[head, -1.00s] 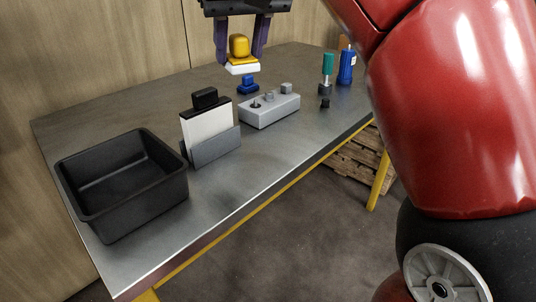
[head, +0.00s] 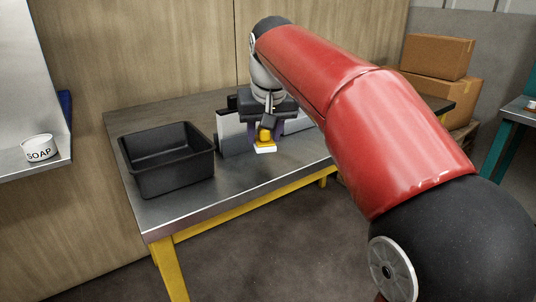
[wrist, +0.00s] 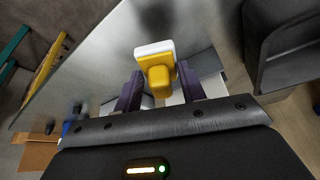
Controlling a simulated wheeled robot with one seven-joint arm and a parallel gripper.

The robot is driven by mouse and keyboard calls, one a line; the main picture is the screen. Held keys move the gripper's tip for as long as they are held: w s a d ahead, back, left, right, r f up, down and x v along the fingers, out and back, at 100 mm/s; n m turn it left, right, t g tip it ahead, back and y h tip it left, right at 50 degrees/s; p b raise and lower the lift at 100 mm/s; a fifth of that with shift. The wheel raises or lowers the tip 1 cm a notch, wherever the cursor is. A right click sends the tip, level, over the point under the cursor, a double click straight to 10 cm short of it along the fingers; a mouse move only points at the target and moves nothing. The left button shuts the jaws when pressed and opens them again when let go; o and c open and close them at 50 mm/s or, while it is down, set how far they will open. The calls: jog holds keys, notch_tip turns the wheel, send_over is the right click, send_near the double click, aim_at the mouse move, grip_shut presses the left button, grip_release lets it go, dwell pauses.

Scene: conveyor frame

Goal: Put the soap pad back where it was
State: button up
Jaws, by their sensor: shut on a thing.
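The soap pad (head: 265,138) has a yellow grip and a white pad underneath. My gripper (head: 265,130) is shut on its yellow grip and holds it above the table, right of the black bin. In the wrist view the yellow and white soap pad (wrist: 156,62) sits between the two purple fingers of my gripper (wrist: 162,82). A white round tub marked SOAP (head: 38,149) stands on a metal shelf (head: 50,168) at the far left of the head view. My arm hides much of the table behind the pad.
The black bin (head: 168,190) stands at the table's left end. A grey holder with a white plate (head: 231,132) is behind my gripper, partly hidden. The front strip of the metal table (head: 240,180) is clear. Cardboard boxes (head: 437,55) are at the back right.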

aim_at(266, 140)
notch_tip(266, 140, down, 4)
jog(key=b, duration=0.4)
jog(key=shift+f, duration=0.15)
jog(key=o, duration=0.9)
jog(key=p+v, duration=0.3)
jog(key=v, duration=0.9)
jog(key=s+d+f+m, duration=0.1)
jog(key=s+d+f, duration=0.7)
jog(key=s+d, duration=0.2)
jog(key=shift+m+t+h, duration=0.5)
jog(key=shift+m+t, duration=0.1)
jog(key=shift+m, duration=0.1)
jog(key=s+d+f, duration=0.1)
jog(key=s+f, duration=0.3)
jog(key=f, duration=0.1)
jog(key=s+d+f, duration=0.2)
jog(key=s+f, duration=0.2)
jog(key=f, duration=0.2)
jog(key=s+d+f, duration=0.1)
jog(key=s+f, duration=0.2)
jog(key=f, duration=0.3)
jog(key=shift+s+d, duration=0.3)
jog(key=shift+s, duration=0.1)
